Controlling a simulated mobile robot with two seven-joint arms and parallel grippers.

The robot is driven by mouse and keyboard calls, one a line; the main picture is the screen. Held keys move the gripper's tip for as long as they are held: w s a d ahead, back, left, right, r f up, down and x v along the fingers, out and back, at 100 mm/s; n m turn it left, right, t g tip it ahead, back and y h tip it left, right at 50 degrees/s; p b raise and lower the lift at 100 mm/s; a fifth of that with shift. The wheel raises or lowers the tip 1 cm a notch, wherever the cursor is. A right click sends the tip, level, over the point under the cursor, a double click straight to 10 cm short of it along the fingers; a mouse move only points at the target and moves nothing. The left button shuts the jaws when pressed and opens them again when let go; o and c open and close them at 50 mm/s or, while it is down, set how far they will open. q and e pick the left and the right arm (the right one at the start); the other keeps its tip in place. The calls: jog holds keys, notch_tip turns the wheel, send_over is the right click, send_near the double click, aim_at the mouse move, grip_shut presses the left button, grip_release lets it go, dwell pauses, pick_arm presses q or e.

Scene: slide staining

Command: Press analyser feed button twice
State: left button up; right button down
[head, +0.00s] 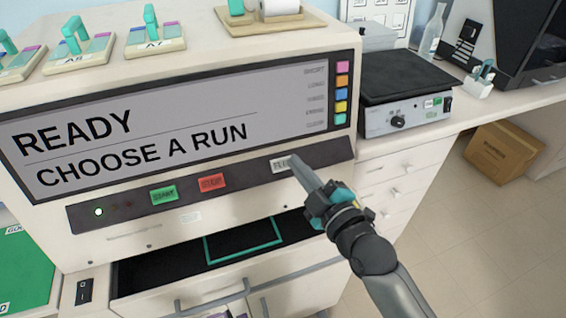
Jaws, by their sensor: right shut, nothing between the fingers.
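The analyser (190,232) is a large white machine whose wide screen (180,115) reads "READY" and "CHOOSE A RUN". On the dark strip below are a green START button (163,194), a red STOP button (212,183) and a pale button (283,166) at the right, its label partly covered and hard to read; it is likely the feed button. My right gripper (294,160) is shut and empty. Its fingertips are at the right part of the pale button; I cannot tell whether they touch it. My left gripper is not in view.
A green light (99,211) glows at the strip's left end. An open dark tray bay (160,270) lies below the strip. Racks with teal handles (155,38) stand on top. A hotplate-like device (405,85) stands on the right bench. A cardboard box (503,152) is on the floor.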

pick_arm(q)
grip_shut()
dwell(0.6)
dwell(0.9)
